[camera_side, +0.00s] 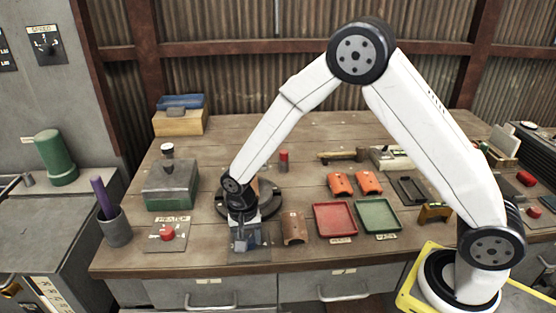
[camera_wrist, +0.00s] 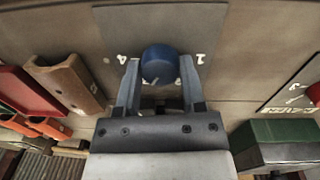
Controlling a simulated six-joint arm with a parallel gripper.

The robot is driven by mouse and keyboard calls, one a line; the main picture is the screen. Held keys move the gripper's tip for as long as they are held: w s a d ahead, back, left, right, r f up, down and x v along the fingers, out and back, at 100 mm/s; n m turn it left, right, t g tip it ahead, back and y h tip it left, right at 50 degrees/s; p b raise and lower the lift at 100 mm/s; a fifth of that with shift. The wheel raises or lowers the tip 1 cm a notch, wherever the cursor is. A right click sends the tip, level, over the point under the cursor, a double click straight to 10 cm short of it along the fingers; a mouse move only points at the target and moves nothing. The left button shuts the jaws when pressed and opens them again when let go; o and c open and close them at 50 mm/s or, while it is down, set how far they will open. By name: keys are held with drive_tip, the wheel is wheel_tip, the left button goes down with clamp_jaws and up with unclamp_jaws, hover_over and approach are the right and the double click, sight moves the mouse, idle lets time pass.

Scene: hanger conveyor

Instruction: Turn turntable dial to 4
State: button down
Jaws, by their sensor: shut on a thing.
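The blue turntable dial (camera_wrist: 161,63) sits on a grey plate (camera_wrist: 190,22) in the wrist view. A "4" shows left of the knob and a "1" right of it; marks below are partly hidden by the knob and fingers. My gripper (camera_wrist: 160,70) has one finger on each side of the knob and is shut on it. Where the dial points cannot be told. In the side view my gripper (camera_side: 245,237) reaches down over the same plate (camera_side: 250,256) at the bench's front edge and hides most of the dial. The dark round turntable (camera_side: 273,208) lies behind it.
The heater panel (camera_side: 168,236) with its red knob is to the left. A brown curved part (camera_side: 294,228), a red tray (camera_side: 335,219) and a green tray (camera_side: 379,215) are to the right. A green-and-grey box (camera_side: 170,185) stands behind the heater panel.

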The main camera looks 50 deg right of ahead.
drive_tip(key=m, duration=0.6)
drive_tip(key=shift+m, duration=0.3)
drive_tip(key=m, duration=0.5)
drive_tip(key=shift+m+y, duration=0.3)
drive_tip(key=shift+c, duration=1)
unclamp_jaws()
drive_tip(key=shift+w, duration=0.1)
drive_tip(key=shift+r, duration=0.15)
drive_tip(key=shift+w+r, duration=0.2)
drive_tip(key=shift+r, duration=3.55)
